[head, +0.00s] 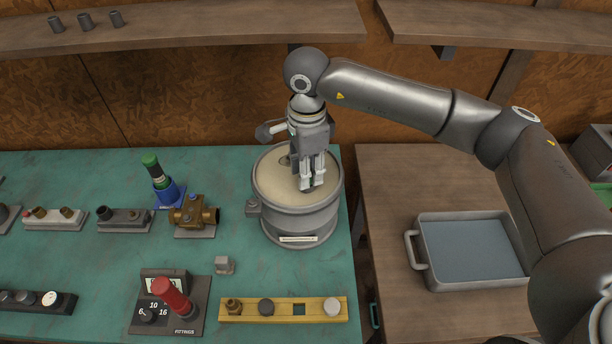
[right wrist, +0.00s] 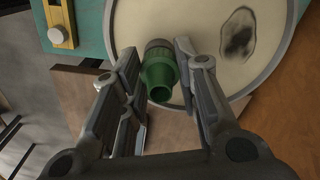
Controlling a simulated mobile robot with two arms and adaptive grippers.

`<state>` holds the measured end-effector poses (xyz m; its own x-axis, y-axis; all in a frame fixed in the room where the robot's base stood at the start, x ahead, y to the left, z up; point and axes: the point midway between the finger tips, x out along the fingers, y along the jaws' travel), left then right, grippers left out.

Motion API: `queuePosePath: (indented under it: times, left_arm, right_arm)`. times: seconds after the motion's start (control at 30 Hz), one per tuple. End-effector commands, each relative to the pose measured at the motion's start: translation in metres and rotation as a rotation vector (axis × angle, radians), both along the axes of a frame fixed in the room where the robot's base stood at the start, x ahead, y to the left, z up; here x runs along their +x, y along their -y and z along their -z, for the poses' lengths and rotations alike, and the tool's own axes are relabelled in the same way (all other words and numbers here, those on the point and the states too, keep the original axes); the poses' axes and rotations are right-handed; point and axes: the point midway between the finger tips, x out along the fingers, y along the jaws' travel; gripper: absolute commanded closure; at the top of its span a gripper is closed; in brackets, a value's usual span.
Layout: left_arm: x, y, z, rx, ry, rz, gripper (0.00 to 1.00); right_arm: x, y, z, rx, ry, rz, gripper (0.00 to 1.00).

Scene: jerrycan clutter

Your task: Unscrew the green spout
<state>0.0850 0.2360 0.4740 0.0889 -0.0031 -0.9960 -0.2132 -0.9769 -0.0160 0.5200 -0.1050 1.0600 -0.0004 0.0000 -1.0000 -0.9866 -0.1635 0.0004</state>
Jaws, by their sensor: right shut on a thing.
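The green spout (right wrist: 158,74) stands on the cream top of a round grey drum (head: 297,222). In the right wrist view it sits between the two fingers of my right gripper (right wrist: 160,55), with a grey collar at its far end. In the head view my right gripper (head: 312,184) points down over the drum's top, and its fingers hide the spout. The gripper is shut on the spout. The drum also shows in the right wrist view (right wrist: 205,20). My left gripper is not in view.
A green-topped piece in a blue holder (head: 168,195) and a brass valve (head: 192,214) stand left of the drum. A yellow strip (head: 283,309) and a red-handled switch (head: 172,297) lie in front. A grey tray (head: 467,282) is on the wooden table at right.

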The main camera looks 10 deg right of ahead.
Motion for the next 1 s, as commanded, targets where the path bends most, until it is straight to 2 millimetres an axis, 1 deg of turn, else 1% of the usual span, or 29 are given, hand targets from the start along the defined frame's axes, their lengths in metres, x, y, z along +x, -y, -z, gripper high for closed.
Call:
queuePosePath:
  times: [0.7,1.0]
  left_arm:
    - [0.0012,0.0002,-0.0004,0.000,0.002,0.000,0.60]
    - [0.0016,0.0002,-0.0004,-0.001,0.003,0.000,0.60]
  right_arm:
    - [-0.0001,0.0000,-0.0090,0.000,0.000,0.000,1.00]
    - [-0.0001,-0.0001,-0.0098,0.000,0.000,0.000,1.00]
